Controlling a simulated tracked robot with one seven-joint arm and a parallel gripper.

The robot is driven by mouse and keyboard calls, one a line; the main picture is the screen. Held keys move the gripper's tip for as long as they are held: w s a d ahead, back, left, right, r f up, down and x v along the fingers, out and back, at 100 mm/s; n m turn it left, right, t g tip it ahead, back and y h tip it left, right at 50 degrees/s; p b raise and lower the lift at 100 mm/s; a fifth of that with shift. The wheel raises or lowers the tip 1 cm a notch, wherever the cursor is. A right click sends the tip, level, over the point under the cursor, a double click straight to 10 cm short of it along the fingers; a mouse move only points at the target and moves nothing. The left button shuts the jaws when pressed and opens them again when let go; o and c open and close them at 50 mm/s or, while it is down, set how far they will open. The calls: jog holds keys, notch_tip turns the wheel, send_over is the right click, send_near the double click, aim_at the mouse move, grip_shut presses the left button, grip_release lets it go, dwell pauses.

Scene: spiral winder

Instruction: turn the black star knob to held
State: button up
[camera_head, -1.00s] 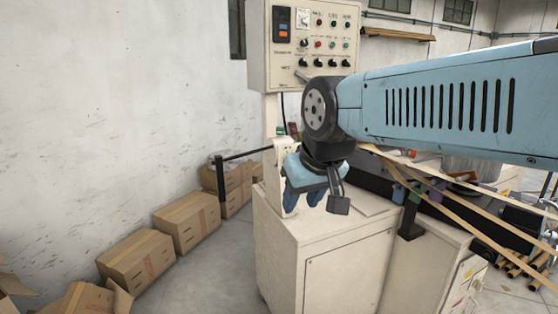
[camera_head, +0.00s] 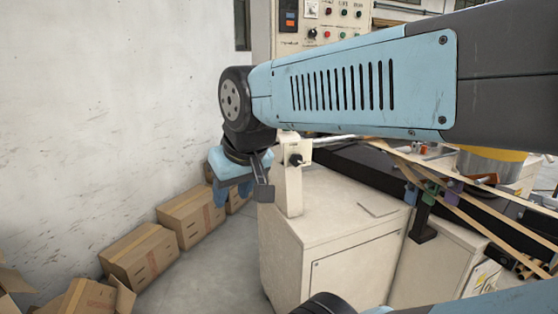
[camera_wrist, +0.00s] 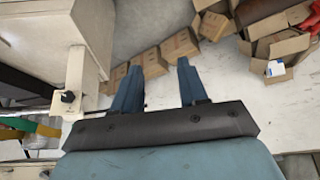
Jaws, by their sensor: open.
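The black star knob (camera_head: 296,159) sits on the upright cream bracket (camera_head: 290,190) at the left end of the machine cabinet. It also shows at the left of the wrist view (camera_wrist: 68,96), on the pale bracket. My gripper (camera_head: 233,192) hangs left of the bracket in the head view, apart from the knob. In the wrist view its two blue fingers (camera_wrist: 158,72) are spread with nothing between them. The knob lies to the left of both fingers there. The knob's exact setting is too small to read.
A control panel (camera_head: 319,20) stands behind my arm, partly hidden. Cardboard boxes (camera_head: 190,215) line the wall at left. Tan strips (camera_head: 440,180) cross the machine at right. The cream cabinet top (camera_head: 340,205) is mostly bare. Floor shows between boxes and cabinet.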

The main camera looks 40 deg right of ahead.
jog(key=o, duration=0.3)
jog(key=shift+w+d, duration=0.3)
jog(key=shift+d, duration=0.05)
jog(key=shift+o, duration=1.4)
jog(key=shift+m+t+h, duration=0.4)
jog(key=shift+t+h, duration=0.1)
jog(key=shift+h, duration=0.2)
jog(key=w, duration=0.1)
jog(key=w+d, duration=0.2)
jog(key=w, duration=0.1)
jog(key=shift+f, duration=0.3)
jog(key=t+h, duration=0.4)
jog(key=t, duration=0.2)
send_near(297, 160)
jog(key=a, duration=0.6)
jog(key=s+d+f+t+y, duration=0.1)
jog(key=s+d+f+t, duration=0.3)
jog(key=d, duration=0.3)
jog(key=shift+m+t, duration=0.4)
jog(key=x, duration=1.2)
jog(key=shift+w+a+r, duration=0.1)
jog(key=shift+w+r, duration=0.1)
jog(key=shift+r, duration=0.1)
jog(key=c, duration=1.1)
